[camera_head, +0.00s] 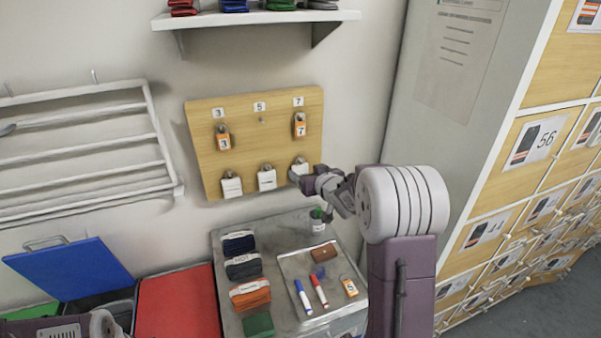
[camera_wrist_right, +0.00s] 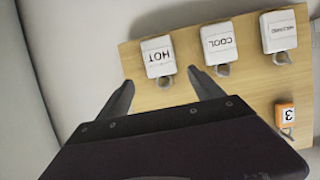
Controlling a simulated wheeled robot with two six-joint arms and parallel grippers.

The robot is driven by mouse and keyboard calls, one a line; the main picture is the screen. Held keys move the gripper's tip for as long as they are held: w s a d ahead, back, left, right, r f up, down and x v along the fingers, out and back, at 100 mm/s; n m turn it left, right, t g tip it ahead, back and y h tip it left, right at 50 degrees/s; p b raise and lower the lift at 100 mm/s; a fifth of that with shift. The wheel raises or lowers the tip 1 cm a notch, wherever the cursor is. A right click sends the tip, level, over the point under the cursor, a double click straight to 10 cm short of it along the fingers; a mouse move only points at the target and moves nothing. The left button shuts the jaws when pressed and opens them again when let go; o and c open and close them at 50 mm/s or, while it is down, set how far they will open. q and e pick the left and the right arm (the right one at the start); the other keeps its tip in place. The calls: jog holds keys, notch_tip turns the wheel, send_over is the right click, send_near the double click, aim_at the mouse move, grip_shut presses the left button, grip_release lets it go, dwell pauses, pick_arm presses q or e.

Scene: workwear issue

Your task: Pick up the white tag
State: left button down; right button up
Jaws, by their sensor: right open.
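Three white tags hang by metal loops along the lower row of a wooden board (camera_head: 257,125): left (camera_head: 231,187), middle (camera_head: 267,180) and right (camera_head: 299,167). In the right wrist view, which is upside down, they read HOT (camera_wrist_right: 158,57), COOL (camera_wrist_right: 220,44) and a third word too small to read surely (camera_wrist_right: 278,31). My right gripper (camera_head: 301,180) is at the right-hand tag and partly covers it. In the wrist view its open fingers (camera_wrist_right: 160,84) stand either side of the HOT tag's loop, with nothing gripped.
Orange tags 3 (camera_head: 223,140) and 7 (camera_head: 299,129) hang above; peg 5 is bare. Below, a grey tray (camera_head: 291,266) holds markers, a brown wallet and orange tag 5 (camera_head: 349,288). Folded garments (camera_head: 250,294) lie beside it.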

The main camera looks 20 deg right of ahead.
aim_at(301, 168)
jog(key=shift+w, duration=0.3)
jog(key=p+x, duration=0.1)
jog(key=x, duration=0.2)
jog(key=shift+w+a+f+p, duration=0.1)
jog(key=shift+w+a+p, duration=0.1)
jog(key=shift+w+p, duration=0.15)
jog(key=shift+w+d+f, duration=0.15)
jog(key=shift+w+f, duration=0.15)
jog(key=shift+w, duration=0.05)
jog(key=shift+s+r, duration=0.2)
jog(key=c, duration=1.4)
jog(key=shift+w+f, duration=0.1)
